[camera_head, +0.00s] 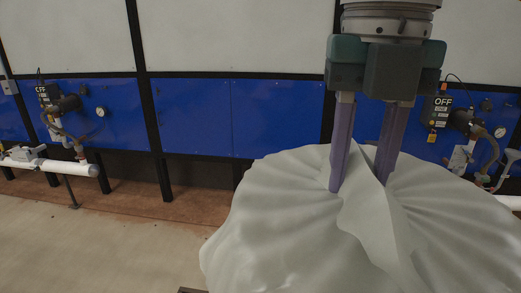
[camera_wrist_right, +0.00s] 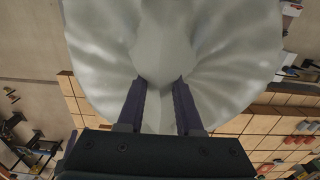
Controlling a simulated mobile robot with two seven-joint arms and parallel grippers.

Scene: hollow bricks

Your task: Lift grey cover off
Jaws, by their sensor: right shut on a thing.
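The grey cover (camera_head: 290,225) hangs in draped folds from my right gripper (camera_head: 360,185) in the head view. The gripper points down, and its two purple fingers are shut on a pinched ridge of the cover. The cover spreads out below and around the fingertips and runs past the bottom edge of the view. The right wrist view also shows the cover (camera_wrist_right: 215,45), with the fingers (camera_wrist_right: 160,85) on either side of a bunched fold. Whatever is under the cover in the head view is hidden. My left gripper is not in view.
Blue wall panels (camera_head: 190,115) with black posts stand behind. Pipes and a gauge (camera_head: 100,111) are at the left, with similar fittings at the right. The floor (camera_head: 110,235) at left is clear. The right wrist view shows a tan blocky surface (camera_wrist_right: 260,135) below, beside the cover.

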